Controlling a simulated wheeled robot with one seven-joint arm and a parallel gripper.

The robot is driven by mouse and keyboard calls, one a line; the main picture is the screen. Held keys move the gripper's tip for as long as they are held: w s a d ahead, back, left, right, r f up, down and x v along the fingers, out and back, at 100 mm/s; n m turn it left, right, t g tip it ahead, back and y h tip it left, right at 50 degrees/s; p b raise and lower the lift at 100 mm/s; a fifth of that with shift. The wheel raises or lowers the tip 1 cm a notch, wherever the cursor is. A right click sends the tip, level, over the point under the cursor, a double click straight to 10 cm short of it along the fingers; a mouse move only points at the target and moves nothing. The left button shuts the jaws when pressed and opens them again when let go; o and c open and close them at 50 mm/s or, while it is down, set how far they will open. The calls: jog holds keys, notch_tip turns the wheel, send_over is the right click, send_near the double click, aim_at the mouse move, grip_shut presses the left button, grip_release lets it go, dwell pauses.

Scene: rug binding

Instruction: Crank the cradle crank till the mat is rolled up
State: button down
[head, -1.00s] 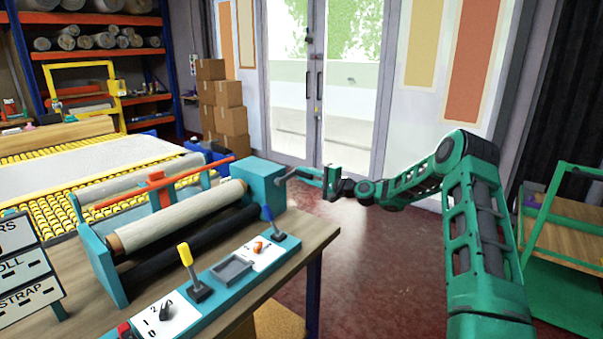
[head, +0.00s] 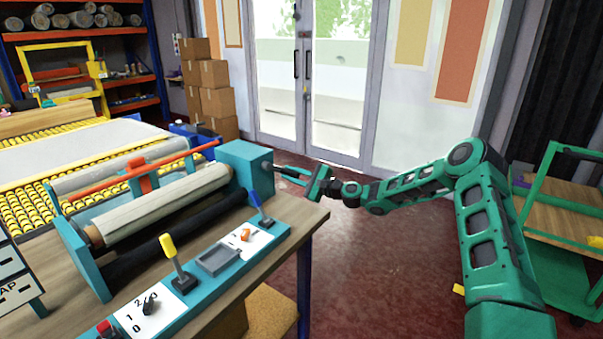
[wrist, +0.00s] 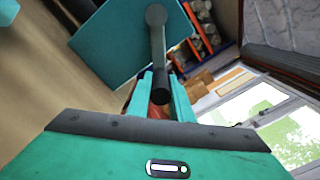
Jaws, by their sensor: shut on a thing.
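The cradle crank (head: 284,171) sticks out from the right side of the teal box (head: 246,168) at the cradle's end. In the wrist view, its dark grey crank arm (wrist: 157,45) runs from a round hub down to a dark handle (wrist: 165,95). My gripper (head: 309,179) is shut on that handle; its two teal fingers (wrist: 160,100) stand on either side of it. The cradle holds a beige roll (head: 165,203) above a black roller (head: 185,222). A pale mat (head: 85,150) lies flat on the yellow roller table behind the cradle.
The bench (head: 262,258) carries a teal control panel with a yellow-topped lever (head: 170,250), a blue lever (head: 257,205) and a dial (head: 149,305). A green cart (head: 565,240) stands at the right. Boxes (head: 213,95) are stacked behind. The red floor right of the bench is clear.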

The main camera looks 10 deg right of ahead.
jog(key=shift+s+d+f, duration=0.1)
jog(key=shift+d+f, duration=0.05)
jog(key=shift+f, duration=0.4)
jog(key=c, duration=1.6)
grip_release()
jog(key=shift+r, duration=0.2)
jog(key=shift+s, duration=0.1)
jog(key=v, duration=1)
jog(key=shift+s+d, duration=0.15)
jog(key=shift+d, duration=0.1)
